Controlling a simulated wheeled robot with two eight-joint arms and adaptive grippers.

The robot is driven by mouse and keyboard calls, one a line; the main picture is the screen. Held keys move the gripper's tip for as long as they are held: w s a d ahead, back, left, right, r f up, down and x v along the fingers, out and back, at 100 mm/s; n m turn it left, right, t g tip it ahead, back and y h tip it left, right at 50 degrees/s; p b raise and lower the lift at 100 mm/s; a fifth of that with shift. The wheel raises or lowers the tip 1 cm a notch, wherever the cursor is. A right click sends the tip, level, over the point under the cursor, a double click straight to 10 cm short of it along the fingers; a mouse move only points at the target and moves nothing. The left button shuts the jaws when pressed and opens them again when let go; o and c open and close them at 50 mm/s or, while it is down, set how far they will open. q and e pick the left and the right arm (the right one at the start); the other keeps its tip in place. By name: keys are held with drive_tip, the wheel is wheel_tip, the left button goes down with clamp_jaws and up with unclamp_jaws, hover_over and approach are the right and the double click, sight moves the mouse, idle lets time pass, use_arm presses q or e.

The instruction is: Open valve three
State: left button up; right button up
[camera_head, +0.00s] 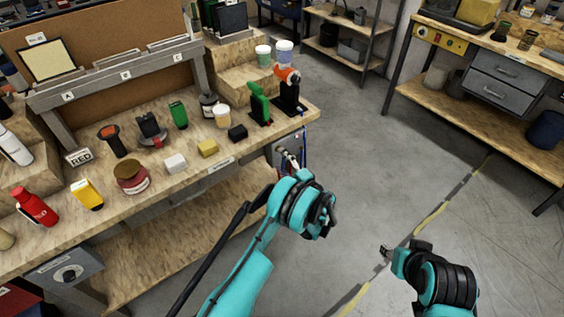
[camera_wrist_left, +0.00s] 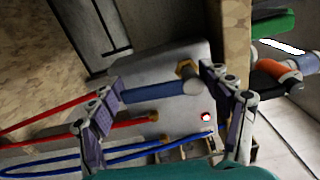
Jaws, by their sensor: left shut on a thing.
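A grey panel (camera_head: 284,147) is fixed at the right end of the workbench, with red and blue hoses. In the left wrist view the panel (camera_wrist_left: 170,58) carries a blue valve handle (camera_wrist_left: 150,92) beside a brass fitting (camera_wrist_left: 186,69). No valve number is readable. My left gripper (camera_head: 291,162) is at the panel, partly hidden by its own wrist. In the left wrist view its fingers (camera_wrist_left: 162,85) are on either end of the blue handle, shut on it. The handle lies roughly level across that picture. My right gripper (camera_head: 385,251) is over the floor, away from the panel; its jaws are too small to read.
Red hoses (camera_wrist_left: 55,128) and blue hoses (camera_wrist_left: 110,158) run close to my left fingers. A small red light (camera_wrist_left: 206,117) is on the panel. The workbench (camera_head: 215,165) holds tools, cups and bottles. The floor (camera_head: 360,150) to the right is clear.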

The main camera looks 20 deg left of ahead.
use_arm(q)
drive_tip(key=shift+a, duration=0.1)
drive_tip(key=o, duration=1.7)
drive_tip(key=v, duration=1.2)
